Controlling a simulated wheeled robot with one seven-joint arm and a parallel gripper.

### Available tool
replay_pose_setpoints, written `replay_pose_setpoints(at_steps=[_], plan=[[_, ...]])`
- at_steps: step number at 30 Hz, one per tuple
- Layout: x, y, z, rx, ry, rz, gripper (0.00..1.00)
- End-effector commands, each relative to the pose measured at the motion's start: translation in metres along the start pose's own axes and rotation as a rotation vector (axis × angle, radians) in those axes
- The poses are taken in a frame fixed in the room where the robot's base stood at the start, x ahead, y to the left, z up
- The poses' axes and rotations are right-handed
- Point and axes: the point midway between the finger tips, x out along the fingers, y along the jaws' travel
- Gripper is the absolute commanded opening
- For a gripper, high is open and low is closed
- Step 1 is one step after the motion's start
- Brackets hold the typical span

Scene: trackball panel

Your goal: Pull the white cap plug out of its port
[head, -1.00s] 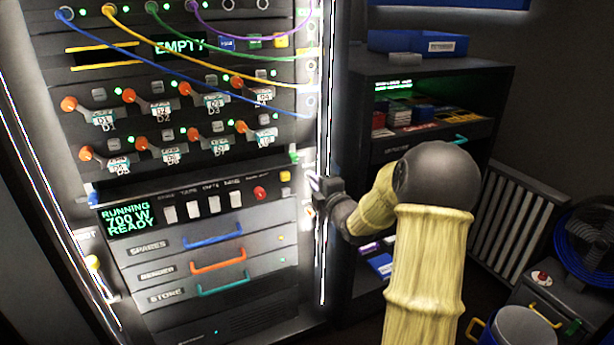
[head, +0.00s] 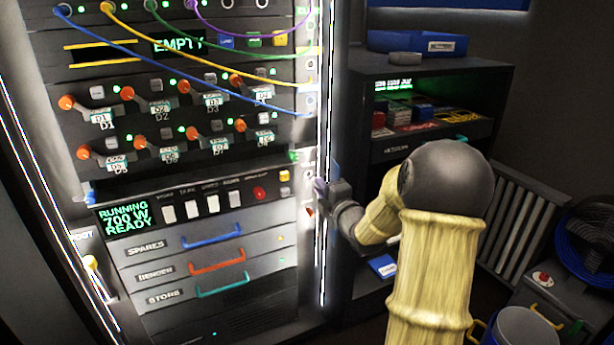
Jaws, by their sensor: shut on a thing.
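My gripper (head: 323,190) is at the right edge of the rack, beside the narrow port strip (head: 311,97) and level with the row of white switches. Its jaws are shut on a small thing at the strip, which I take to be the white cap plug. The plug is mostly hidden by the jaws and too small to make out. I cannot tell whether it is still seated in its port. My arm reaches in from the lower right.
Blue, yellow, green and purple cables (head: 205,75) hang across the upper rack, ending near the strip above my gripper. Orange-tipped levers (head: 127,93) and drawer handles (head: 217,262) stick out to the left. A dark shelf unit (head: 440,70) stands close on the right.

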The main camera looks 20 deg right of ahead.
Motion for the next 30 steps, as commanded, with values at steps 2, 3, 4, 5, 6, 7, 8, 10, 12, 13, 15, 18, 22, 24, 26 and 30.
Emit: replay_pose_setpoints(at_steps=[2,3,4,5,6,7,8,10,12,13,15,18,22,24,26,30], plan=[[-0.003,0.000,0.000,-0.001,-0.001,0.000,0.00],[-0.004,0.000,0.000,-0.001,-0.001,0.000,0.00],[-0.005,0.000,0.001,-0.001,-0.001,0.000,0.00],[-0.006,0.000,0.001,-0.001,-0.001,0.000,0.00],[-0.007,-0.001,0.001,-0.001,-0.001,0.000,0.00],[-0.008,0.000,0.000,-0.001,-0.001,0.000,0.00],[-0.009,0.000,0.000,-0.001,0.000,0.000,0.00],[-0.009,0.000,-0.001,0.000,0.001,0.000,0.00],[-0.009,0.000,-0.002,0.000,0.003,0.000,0.00],[-0.009,0.000,-0.002,0.000,0.003,0.000,0.00],[-0.008,0.000,-0.002,0.000,0.004,0.000,0.00],[-0.009,0.000,-0.003,0.000,0.004,0.000,0.00],[-0.014,0.000,-0.002,-0.001,0.004,0.001,0.00],[-0.018,0.000,-0.002,-0.001,0.004,0.001,0.00],[-0.022,-0.001,-0.002,-0.001,0.003,0.001,0.00],[-0.032,-0.001,-0.001,-0.001,0.002,0.000,0.00]])
